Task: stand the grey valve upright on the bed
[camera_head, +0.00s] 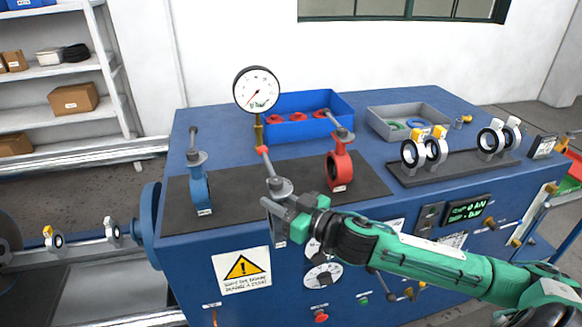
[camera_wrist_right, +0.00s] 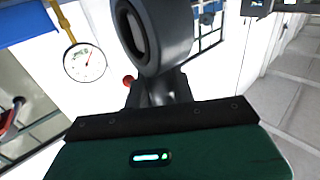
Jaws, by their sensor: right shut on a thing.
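The grey valve (camera_head: 279,187) is held by my right gripper (camera_head: 291,205) at the front edge of the dark bed (camera_head: 250,179). Its red-tipped lever points up and its flange shows above the jaws. It looks roughly upright with a slight tilt; much of its body is hidden by the gripper. I cannot tell whether it touches the bed. In the right wrist view the dark grey ring of the valve (camera_wrist_right: 165,40) rises close before the gripper. A blue valve (camera_head: 200,188) stands upright on the bed at left, a red valve (camera_head: 340,170) at right. My left gripper is not in view.
A pressure gauge (camera_head: 256,90) stands behind the grey valve. A blue bin (camera_head: 285,104) with red parts and a grey bin (camera_head: 385,112) with rings are behind. The bed between the blue and grey valves is clear.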

